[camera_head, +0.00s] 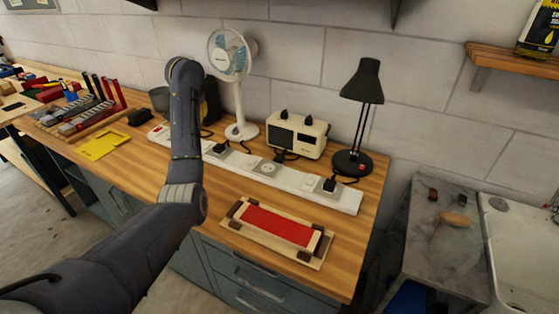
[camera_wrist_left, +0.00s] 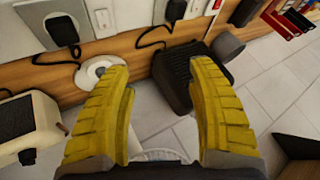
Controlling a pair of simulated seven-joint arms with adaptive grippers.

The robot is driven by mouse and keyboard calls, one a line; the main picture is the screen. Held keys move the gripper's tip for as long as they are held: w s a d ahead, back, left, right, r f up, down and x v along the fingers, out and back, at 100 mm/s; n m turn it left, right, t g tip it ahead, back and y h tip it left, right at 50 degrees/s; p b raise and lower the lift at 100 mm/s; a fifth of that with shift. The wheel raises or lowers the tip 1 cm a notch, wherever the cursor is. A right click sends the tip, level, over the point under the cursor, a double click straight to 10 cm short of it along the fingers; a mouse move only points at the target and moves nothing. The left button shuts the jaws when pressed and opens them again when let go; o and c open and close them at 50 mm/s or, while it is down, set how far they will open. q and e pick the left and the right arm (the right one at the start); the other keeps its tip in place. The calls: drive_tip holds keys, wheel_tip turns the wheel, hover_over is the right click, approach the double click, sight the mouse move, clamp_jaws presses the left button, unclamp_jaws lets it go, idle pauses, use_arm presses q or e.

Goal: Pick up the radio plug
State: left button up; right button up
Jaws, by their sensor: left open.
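The cream radio (camera_head: 297,134) stands behind the white power strip (camera_head: 290,180); part of it shows at the left of the left wrist view (camera_wrist_left: 30,125). A small dark piece (camera_head: 280,155) lies between radio and strip; I cannot tell if it is the radio plug or only cord. A black plug (camera_head: 219,148) sits in the strip near the fan and also shows in the left wrist view (camera_wrist_left: 62,30). My left gripper (camera_wrist_left: 160,80) is open and empty, yellow fingers spread above the bench's back edge; my arm hides it in the head view. My right gripper is not in view.
A white fan (camera_head: 240,130) and a black ribbed device (camera_wrist_left: 190,75) stand near my left gripper. A black lamp (camera_head: 353,160) stands right of the radio, with another plug (camera_head: 329,184) in the strip. A red-topped wooden holder (camera_head: 278,226) lies in front.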

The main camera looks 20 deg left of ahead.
use_arm(q)
drive_tip(key=d+f+h, duration=0.2)
drive_tip(key=d+h, duration=0.2)
drive_tip(key=d, duration=1.2)
drive_tip(key=m+g+h, duration=0.2)
approach(279, 157)
drive_tip(key=x, duration=0.4)
drive_tip(key=shift+w+f, duration=0.2)
drive_tip(key=shift+f, duration=0.15)
drive_tip(key=shift+x, duration=2.7)
drive_tip(key=shift+s, duration=0.15)
drive_tip(key=c, duration=1.3)
